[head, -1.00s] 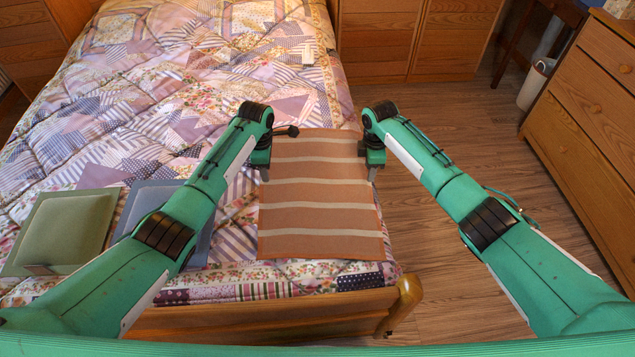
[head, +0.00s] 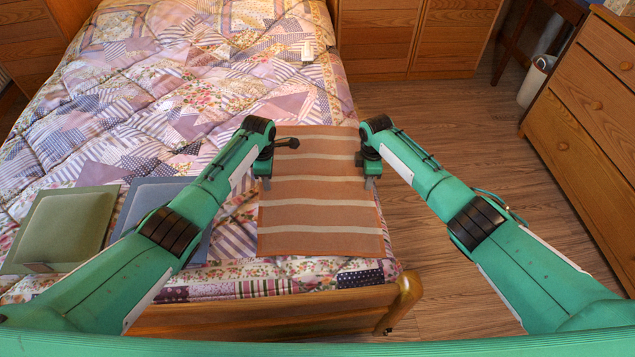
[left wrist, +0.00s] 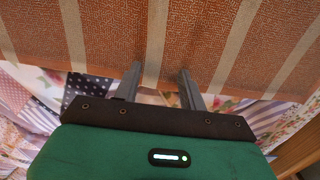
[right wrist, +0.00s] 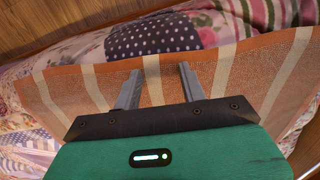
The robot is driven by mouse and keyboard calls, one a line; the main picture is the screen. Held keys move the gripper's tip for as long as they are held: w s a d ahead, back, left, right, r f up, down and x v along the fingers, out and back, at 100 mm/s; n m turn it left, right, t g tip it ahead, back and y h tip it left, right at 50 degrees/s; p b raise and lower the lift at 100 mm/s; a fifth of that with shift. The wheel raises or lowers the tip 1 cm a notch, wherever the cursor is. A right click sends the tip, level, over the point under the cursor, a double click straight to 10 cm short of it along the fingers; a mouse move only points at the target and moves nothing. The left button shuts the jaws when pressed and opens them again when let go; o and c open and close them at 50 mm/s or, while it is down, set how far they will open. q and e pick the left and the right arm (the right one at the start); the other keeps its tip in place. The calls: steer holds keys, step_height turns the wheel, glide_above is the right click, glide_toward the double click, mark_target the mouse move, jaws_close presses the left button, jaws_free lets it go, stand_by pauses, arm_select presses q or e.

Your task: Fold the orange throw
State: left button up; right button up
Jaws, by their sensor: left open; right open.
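The orange throw (head: 318,215) with cream stripes lies spread flat at the near right corner of the bed. My left gripper (head: 265,184) is open at its left edge. In the left wrist view, the two fingers (left wrist: 160,78) are apart and overlap the throw's edge (left wrist: 110,45). My right gripper (head: 369,184) is open at the throw's right edge. In the right wrist view, its fingers (right wrist: 160,76) are apart over the striped cloth (right wrist: 205,75). Neither gripper visibly holds cloth. I cannot tell whether the fingertips touch it.
A green cushion (head: 62,228) and a blue-grey cushion (head: 150,197) lie on the patchwork quilt (head: 190,95) to the left. A wooden footboard (head: 270,312) runs along the near bed end. A wooden dresser (head: 590,120) stands at right, with open floor (head: 470,150) between.

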steer(key=shift+f, duration=0.1)
arm_select(q)
steer(key=shift+f, duration=0.1)
jaws_close()
arm_select(e)
jaws_close()
